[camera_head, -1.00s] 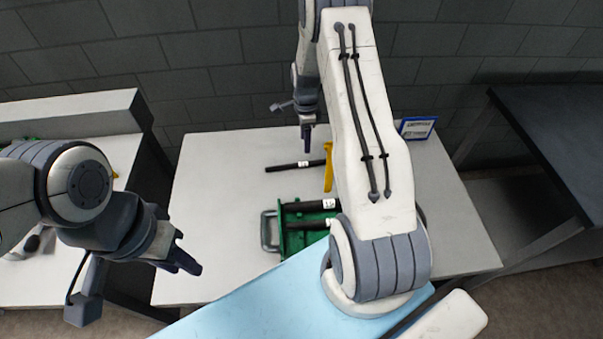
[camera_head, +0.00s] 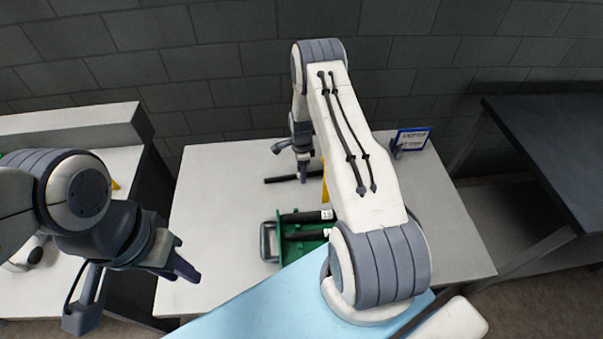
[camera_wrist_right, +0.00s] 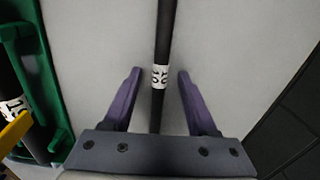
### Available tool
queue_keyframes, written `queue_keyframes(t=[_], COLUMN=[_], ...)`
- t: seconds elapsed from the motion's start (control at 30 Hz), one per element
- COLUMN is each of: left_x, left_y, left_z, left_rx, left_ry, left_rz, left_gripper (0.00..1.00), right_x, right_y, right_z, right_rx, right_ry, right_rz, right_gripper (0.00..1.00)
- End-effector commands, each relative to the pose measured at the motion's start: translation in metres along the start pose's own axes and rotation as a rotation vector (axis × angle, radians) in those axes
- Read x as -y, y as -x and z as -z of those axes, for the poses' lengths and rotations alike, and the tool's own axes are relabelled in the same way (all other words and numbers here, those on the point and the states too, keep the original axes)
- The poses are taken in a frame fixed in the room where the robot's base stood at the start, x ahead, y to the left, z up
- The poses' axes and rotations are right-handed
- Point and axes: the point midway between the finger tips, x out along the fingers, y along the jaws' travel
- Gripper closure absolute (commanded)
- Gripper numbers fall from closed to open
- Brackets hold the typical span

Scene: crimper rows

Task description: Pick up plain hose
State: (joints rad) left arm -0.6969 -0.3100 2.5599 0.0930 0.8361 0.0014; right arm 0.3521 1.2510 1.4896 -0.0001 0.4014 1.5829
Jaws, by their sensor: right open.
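A black hose (camera_head: 281,179) lies on the white table behind the green tray. In the right wrist view the hose (camera_wrist_right: 166,40) runs lengthwise between my fingers, with a white printed label (camera_wrist_right: 160,76) around it. My right gripper (camera_head: 303,172) is over this hose; in the wrist view its purple fingers (camera_wrist_right: 158,85) are open, one on each side, apart from the hose. My arm hides part of the hose in the head view. My left gripper (camera_head: 187,270) is at the table's left front, away from the hose; its finger gap is unclear.
The green tray (camera_head: 270,256) holds black hoses, one labelled (camera_head: 302,217). A yellow tool (camera_head: 325,190) stands near the tray, partly behind my right arm. A blue-framed sign (camera_head: 412,140) is at the back right. The table's left side is clear.

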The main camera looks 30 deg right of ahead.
Motion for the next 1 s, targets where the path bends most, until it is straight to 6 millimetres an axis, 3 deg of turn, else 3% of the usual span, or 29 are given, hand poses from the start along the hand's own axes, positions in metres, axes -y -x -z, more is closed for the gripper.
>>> queue_keyframes(t=[0.27,0.4,0.43,0.83,1.0], left_x=[0.0,0.0,0.0,0.0,0.0], left_y=[0.001,0.001,0.001,0.0,-0.006], left_z=[0.0,0.0,0.0,0.0,0.0], left_rx=[0.0,0.0,0.0,0.0,0.0], left_ry=[0.0,0.0,0.0,0.0,0.0], left_rz=[0.0,0.0,0.0,0.0,0.0], left_gripper=[0.68,0.68,0.68,0.68,0.68], right_x=[0.0,0.0,0.0,0.001,0.001], right_y=[-0.004,-0.004,-0.004,-0.002,0.009], right_z=[0.0,0.0,0.0,0.0,0.0], right_rx=[0.0,0.0,0.0,0.0,0.0], right_ry=[0.0,0.0,0.0,0.0,0.0], right_rz=[0.001,0.001,0.001,0.002,0.003], right_gripper=[0.42,0.91,1.0,1.0,1.0])
